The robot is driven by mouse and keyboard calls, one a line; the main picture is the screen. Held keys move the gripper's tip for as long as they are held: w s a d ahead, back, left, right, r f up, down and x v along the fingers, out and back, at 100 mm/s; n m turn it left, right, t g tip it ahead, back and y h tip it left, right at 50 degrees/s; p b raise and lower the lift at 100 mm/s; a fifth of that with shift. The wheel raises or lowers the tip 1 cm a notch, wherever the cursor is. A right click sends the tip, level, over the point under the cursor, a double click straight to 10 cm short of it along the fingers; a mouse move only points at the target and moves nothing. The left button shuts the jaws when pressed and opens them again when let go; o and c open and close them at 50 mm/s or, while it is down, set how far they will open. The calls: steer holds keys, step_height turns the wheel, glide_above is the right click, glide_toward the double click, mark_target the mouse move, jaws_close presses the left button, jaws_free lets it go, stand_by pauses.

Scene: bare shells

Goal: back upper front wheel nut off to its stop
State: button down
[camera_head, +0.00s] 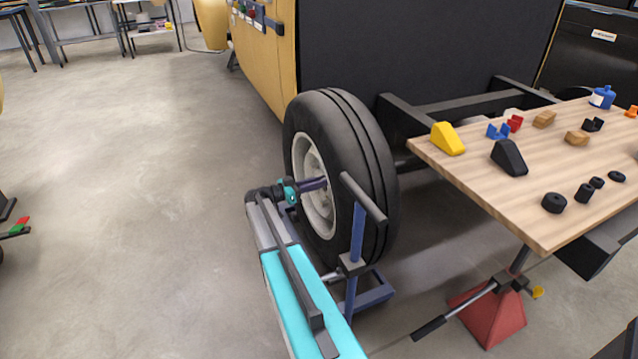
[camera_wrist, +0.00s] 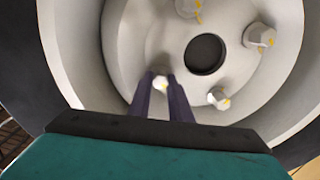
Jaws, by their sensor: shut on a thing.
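The wheel is a large black tyre (camera_head: 340,150) with a pale grey rim (camera_head: 304,163), standing upright at the truck's side. My gripper (camera_head: 322,183) reaches into the rim from the left in the head view. In the head view the held nut is hidden.
A blue stand with a grey bar (camera_head: 362,198) is close in front of the tyre. A wooden table (camera_head: 480,190) with wedges and small parts is at right. A red jack stand (camera_head: 490,315) is below it.

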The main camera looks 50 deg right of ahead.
steer(key=n+p, duration=0.4)
steer(key=n, duration=0.3)
steer(key=n+p, duration=0.4)
steer(key=n, duration=0.3)
steer(key=n+p, duration=0.4)
steer(key=n, duration=0.4)
steer(key=shift+w+d, duration=0.15)
steer(key=shift+w, duration=0.15)
steer(key=c, duration=1.7)
jaws_free()
steer(key=shift+c, duration=0.2)
steer(key=shift+o, duration=0.6)
steer(key=shift+s+f, duration=0.1)
steer(key=shift+f, duration=0.05)
steer(key=shift+a, duration=0.2)
